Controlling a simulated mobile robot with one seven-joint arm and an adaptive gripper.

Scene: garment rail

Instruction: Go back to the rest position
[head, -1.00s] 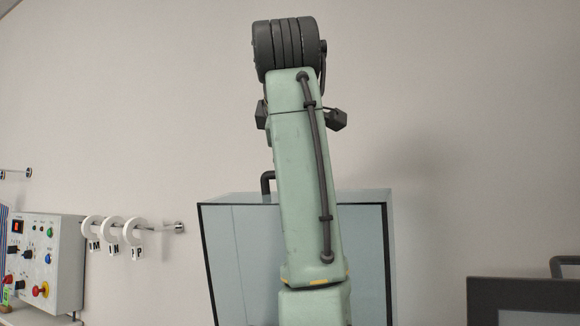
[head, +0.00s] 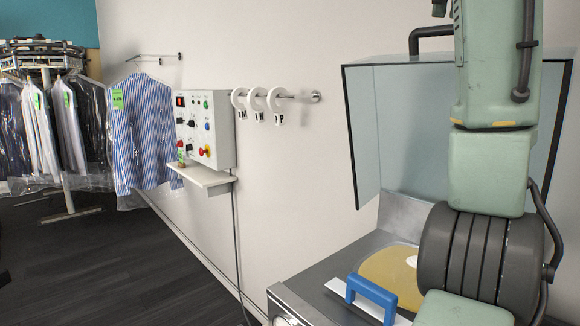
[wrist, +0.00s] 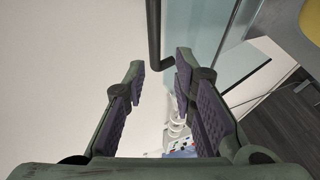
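In the head view my arm rises at the right, and the gripper itself is out of the picture. In the wrist view a dark bent handle (wrist: 156,45) of a glass-like hood shows beyond the fingertips; I cannot tell the distance. The same hood (head: 400,130) stands raised in the head view, partly hidden by my arm.
Below the hood is a machine with a yellow round plate (head: 392,275) and a blue-handled tool (head: 371,297). A control box (head: 205,128) sits over a small shelf (head: 203,177). White rings (head: 257,99) hang on a wall rod. Bagged shirts (head: 140,135) hang left. The dark floor (head: 100,260) is open.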

